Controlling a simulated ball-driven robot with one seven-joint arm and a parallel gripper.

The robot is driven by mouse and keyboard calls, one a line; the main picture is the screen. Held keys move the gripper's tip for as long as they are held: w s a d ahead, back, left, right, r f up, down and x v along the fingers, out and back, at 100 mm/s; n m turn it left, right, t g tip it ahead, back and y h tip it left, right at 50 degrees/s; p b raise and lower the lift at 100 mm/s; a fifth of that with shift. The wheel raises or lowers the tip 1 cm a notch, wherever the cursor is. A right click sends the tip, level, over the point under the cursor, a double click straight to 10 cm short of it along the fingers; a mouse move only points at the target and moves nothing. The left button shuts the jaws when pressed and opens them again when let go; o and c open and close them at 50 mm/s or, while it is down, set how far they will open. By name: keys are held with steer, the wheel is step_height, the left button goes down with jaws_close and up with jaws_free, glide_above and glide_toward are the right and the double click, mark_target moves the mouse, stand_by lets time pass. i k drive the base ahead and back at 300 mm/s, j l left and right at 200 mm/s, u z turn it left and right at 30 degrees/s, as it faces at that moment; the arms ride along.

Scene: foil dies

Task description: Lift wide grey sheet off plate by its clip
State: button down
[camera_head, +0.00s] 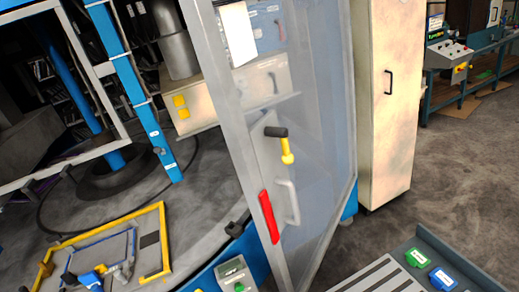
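I cannot pick out the wide grey sheet, its clip or its plate with certainty. A yellow angled frame (100,232) lies on the round grey platform at lower left. A blue frame (100,255) lies inside it, with a small dark rectangle (149,240) at its right. Blue and yellow fittings (103,271) sit at its front. My gripper is not in view.
A tall grey-framed clear door (235,125) stands open across the middle, with a red grip (269,216) and a black-and-yellow handle (282,145). A slotted grey rack (375,278) with a green tag (417,257) and blue tag (442,280) is at lower right.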

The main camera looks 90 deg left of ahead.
mark_target(111, 251)
steer(key=k+l+u, duration=0.15)
steer(key=l+u, duration=0.2)
steer(key=u, duration=0.15)
steer(key=k+l+u, duration=0.25)
steer(key=u, duration=0.25)
steer(key=k+l+u, duration=0.15)
steer(key=u, duration=0.3)
steer(key=k+u, duration=0.1)
steer(key=u, duration=1.85)
